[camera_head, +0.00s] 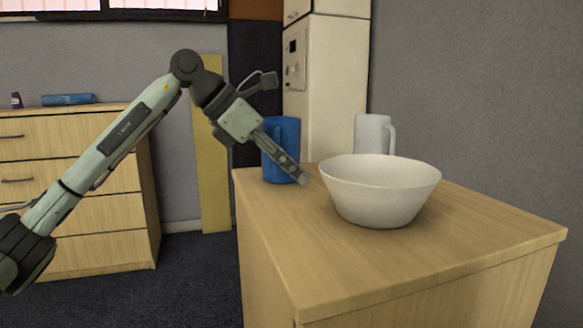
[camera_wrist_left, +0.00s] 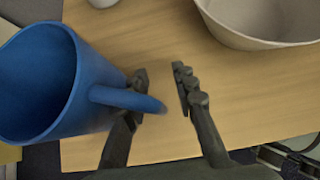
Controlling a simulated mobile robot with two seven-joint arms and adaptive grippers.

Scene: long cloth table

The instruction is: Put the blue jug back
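The blue jug (camera_head: 274,168) stands upright near the left edge of the wooden table, partly hidden behind my left gripper in the head view. My left gripper (camera_head: 301,180) slants down in front of it. In the left wrist view, the blue jug (camera_wrist_left: 85,80) is at the left and its handle points right. The left gripper's fingers (camera_wrist_left: 160,76) are apart. The handle crosses over the left finger and its end lies in the gap between the fingers. I cannot tell whether they touch. The right gripper is not in view.
A white bowl (camera_head: 380,190) stands just right of my left gripper. A white jug (camera_head: 373,134) stands behind the bowl. The table's front part (camera_head: 370,265) is clear. A drawer cabinet (camera_head: 85,190) with a blue cylinder (camera_head: 68,99) on top is at the left.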

